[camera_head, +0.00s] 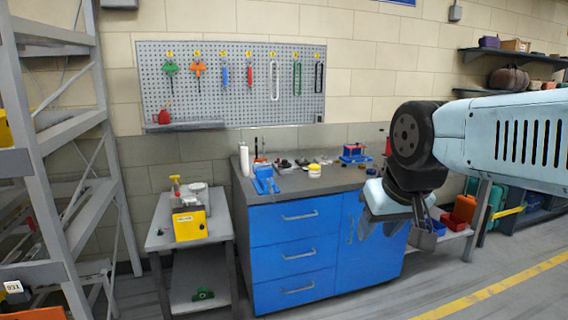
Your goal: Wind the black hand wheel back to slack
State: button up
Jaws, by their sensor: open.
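I cannot make out a black hand wheel or a tray conveyor in the head view. The round black disc at the right is a joint of my own arm. My gripper (398,232) hangs at the end of my arm at the right, in front of the right end of the blue workbench. It is open, and I see nothing held in it. Its fingertips are small and partly merge with the things behind.
A workbench with blue drawers (295,253) stands in the middle, tools on top. A small grey table (158,238) carries a yellow box (189,225). Grey racking (72,120) stands at left. A pegboard (228,112) hangs behind. The floor in front is clear.

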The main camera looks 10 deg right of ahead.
aim_at(285, 163)
jog(key=z, duration=0.5)
jog(key=i, duration=2.1)
jog(key=u, duration=0.75)
jog(key=k, duration=0.85)
jog(key=u, duration=0.15)
jog(key=i, duration=0.85)
jog(key=z, duration=0.1)
